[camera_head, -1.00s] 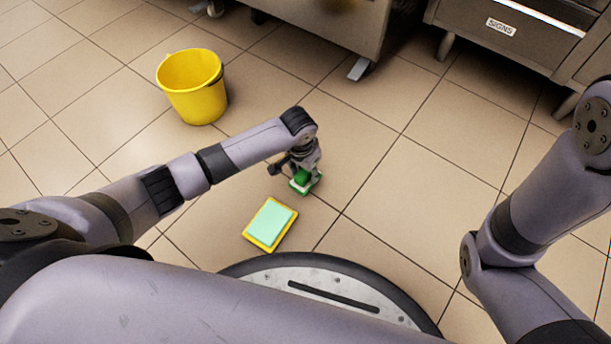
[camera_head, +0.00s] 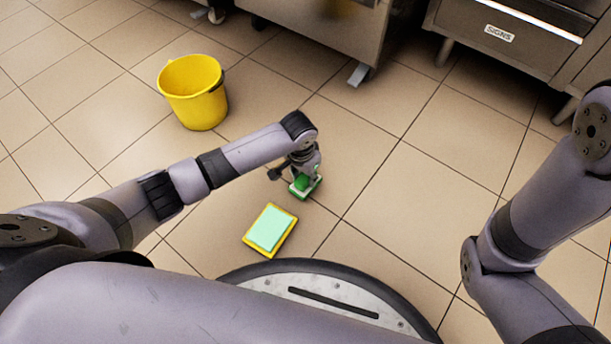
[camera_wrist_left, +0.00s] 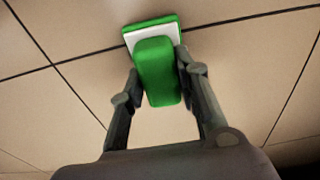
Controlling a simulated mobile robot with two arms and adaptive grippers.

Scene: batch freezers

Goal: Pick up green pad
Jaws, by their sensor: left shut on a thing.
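The green pad (camera_head: 306,188) is on or just above the tiled floor, under my left gripper (camera_head: 300,178). In the left wrist view the green pad (camera_wrist_left: 157,72) shows a green grip block, a white layer and a green rim. In that view the fingers of my left gripper (camera_wrist_left: 158,90) stand on both sides of the green block and are shut on it. I cannot tell whether the pad touches the floor. My right arm is at the right edge, but its gripper is out of view.
A yellow-edged pad with a pale green top (camera_head: 270,229) lies on the floor near my round base. A yellow bucket (camera_head: 193,92) stands further back on the left. Steel machines (camera_head: 330,25) on legs line the back. The floor to the right is clear.

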